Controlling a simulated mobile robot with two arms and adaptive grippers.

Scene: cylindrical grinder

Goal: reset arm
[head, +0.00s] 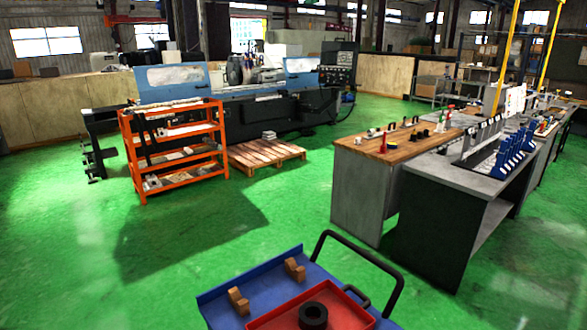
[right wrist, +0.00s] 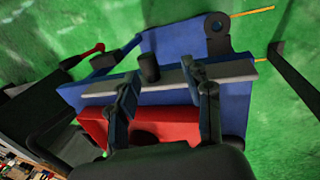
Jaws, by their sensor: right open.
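My right gripper (right wrist: 161,82) shows in the right wrist view with its two dark fingers spread apart. Nothing is seen gripped between them. It is above the blue cart, and a long grey strip (right wrist: 235,74) runs across behind the fingers; I cannot tell whether they touch it. The blue cart (head: 222,300) stands at the bottom of the head view, and also shows in the right wrist view (right wrist: 170,42). No gripper shows in the head view, and my left gripper is in neither view.
The cart holds two wooden blocks (head: 238,301) and a red tray (head: 345,319) with a black ring (head: 313,316). Its black handle (head: 385,260) rises on the right. An orange rack (head: 138,168), a pallet (head: 262,154) and workbenches (head: 357,190) stand beyond. Green floor lies open between.

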